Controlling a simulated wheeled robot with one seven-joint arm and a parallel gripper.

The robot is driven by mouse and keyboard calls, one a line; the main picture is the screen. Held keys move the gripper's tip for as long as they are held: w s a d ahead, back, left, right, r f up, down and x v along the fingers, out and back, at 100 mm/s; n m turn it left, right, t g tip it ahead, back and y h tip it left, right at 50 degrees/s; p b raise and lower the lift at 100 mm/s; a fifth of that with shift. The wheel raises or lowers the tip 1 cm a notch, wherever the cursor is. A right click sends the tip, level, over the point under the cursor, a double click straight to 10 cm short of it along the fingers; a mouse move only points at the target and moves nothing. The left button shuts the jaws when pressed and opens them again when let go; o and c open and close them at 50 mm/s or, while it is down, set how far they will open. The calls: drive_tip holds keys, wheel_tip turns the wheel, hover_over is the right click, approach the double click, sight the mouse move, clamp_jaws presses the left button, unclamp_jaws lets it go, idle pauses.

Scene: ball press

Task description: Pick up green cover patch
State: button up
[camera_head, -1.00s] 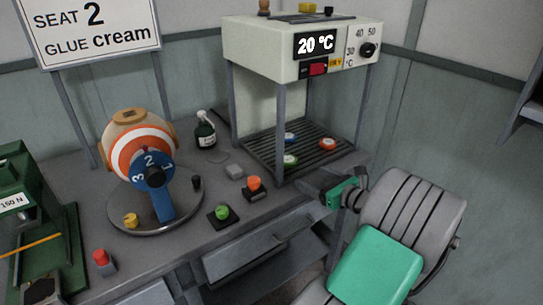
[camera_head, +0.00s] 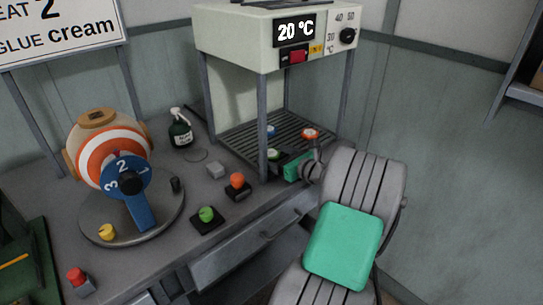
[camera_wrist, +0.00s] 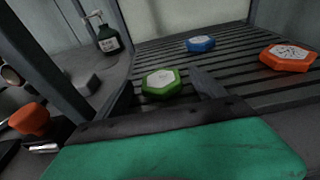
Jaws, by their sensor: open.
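The green cover patch (camera_wrist: 160,82) is a hexagonal piece with a pale printed top, lying flat on the dark slatted shelf (camera_wrist: 222,65) of the heated box, near its front left. In the head view the green patch (camera_head: 273,154) shows partly, close to the front post. My gripper (camera_head: 284,168) is at the front edge of the shelf, just in front of the patch. Nothing is held.
A blue patch (camera_wrist: 200,44) lies behind and an orange-red patch (camera_wrist: 288,56) to the right on the shelf. Grey posts (camera_head: 262,125) bound the box. A green bottle (camera_head: 180,131), orange button (camera_head: 237,182) and ball stand (camera_head: 130,222) are left of it.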

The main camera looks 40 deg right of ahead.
drive_tip(key=shift+c, duration=0.2)
drive_tip(key=c, duration=1.4)
drive_tip(key=shift+r, duration=0.1)
